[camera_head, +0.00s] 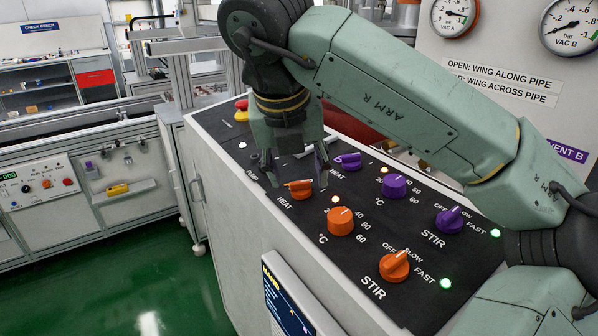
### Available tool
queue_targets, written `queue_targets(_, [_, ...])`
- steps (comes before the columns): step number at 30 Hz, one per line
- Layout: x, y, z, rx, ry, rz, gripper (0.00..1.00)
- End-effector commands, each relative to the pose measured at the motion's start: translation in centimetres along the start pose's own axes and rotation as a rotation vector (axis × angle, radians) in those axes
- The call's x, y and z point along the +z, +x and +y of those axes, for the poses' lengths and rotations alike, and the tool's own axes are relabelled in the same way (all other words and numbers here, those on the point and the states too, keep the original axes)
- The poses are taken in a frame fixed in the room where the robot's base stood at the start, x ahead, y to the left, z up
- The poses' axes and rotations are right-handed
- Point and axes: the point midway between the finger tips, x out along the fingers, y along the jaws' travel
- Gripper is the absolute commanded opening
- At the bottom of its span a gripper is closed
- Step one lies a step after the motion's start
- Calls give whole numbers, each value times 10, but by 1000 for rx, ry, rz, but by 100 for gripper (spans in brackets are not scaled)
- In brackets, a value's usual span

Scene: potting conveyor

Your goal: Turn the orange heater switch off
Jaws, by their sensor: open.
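The orange heater switch (300,189) is a small winged knob beside the word HEAT on the black panel. Its wing lies roughly left to right in the picture, and its position labels are hidden or too small to read. A small amber lamp (335,199) to its right is lit. My gripper (297,180) points down, open and empty, just above or around this switch. One finger shows on the switch's left and one on its right. I cannot tell whether the fingers touch it.
An orange temperature knob (340,222) and an orange stir knob (394,266) sit nearer on the panel. A purple heater switch (348,161), purple temperature knob (394,186) and purple stir knob (450,220) form the row behind. A red emergency button (241,105) is at the far left.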

Motion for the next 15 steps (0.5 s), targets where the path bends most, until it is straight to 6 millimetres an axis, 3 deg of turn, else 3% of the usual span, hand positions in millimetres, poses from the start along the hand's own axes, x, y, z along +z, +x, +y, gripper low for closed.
queue_targets(6, [0,21,0,1,1,0,49])
queue_targets(15, [0,24,0,0,1,-1,49])
